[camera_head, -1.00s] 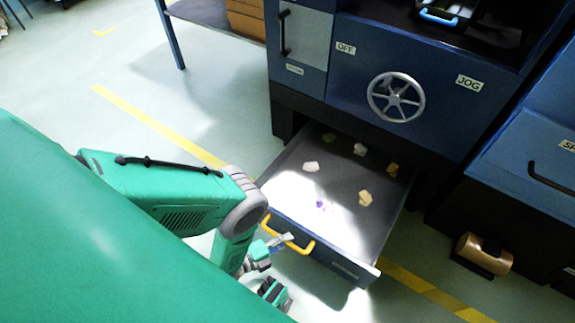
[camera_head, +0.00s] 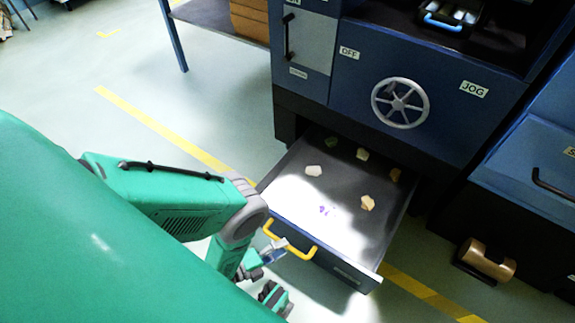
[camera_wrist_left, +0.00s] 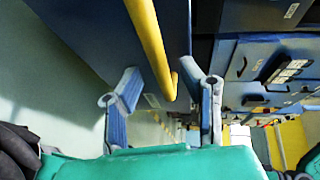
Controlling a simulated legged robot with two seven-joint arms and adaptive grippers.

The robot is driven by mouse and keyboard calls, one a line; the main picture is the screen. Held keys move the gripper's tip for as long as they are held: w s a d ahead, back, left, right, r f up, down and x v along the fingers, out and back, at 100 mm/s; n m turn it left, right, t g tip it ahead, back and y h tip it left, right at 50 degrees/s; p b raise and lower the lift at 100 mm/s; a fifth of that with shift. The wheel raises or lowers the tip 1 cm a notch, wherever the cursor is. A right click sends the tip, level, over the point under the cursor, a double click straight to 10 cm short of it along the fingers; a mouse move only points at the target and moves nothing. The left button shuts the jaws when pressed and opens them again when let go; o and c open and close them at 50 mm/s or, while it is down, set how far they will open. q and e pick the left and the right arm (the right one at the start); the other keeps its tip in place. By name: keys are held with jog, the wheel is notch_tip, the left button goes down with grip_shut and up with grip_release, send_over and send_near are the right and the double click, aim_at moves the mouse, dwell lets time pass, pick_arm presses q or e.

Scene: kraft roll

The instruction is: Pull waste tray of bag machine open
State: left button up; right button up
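The waste tray (camera_head: 300,228) is a dark drawer low in the blue bag machine (camera_head: 345,85). It stands pulled well out, with several small scraps on its floor. A yellow bar handle (camera_head: 303,253) is fixed on its front. My left gripper (camera_head: 277,250) is at the left part of this handle. In the left wrist view the yellow handle (camera_wrist_left: 150,45) runs between the spread blue-grey fingers of the left gripper (camera_wrist_left: 165,100). There is a gap on each side of the bar. My right gripper cannot be made out.
A grey handwheel (camera_head: 400,103) is on the machine front above the tray. A blue cabinet (camera_head: 525,165) with a brown roll (camera_head: 487,260) stands to the right. A table (camera_head: 215,32) is at the back left. Floor left of the tray is clear.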

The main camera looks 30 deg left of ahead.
pick_arm(q)
jog(key=v, duration=0.9)
jog(key=shift+s, duration=0.15)
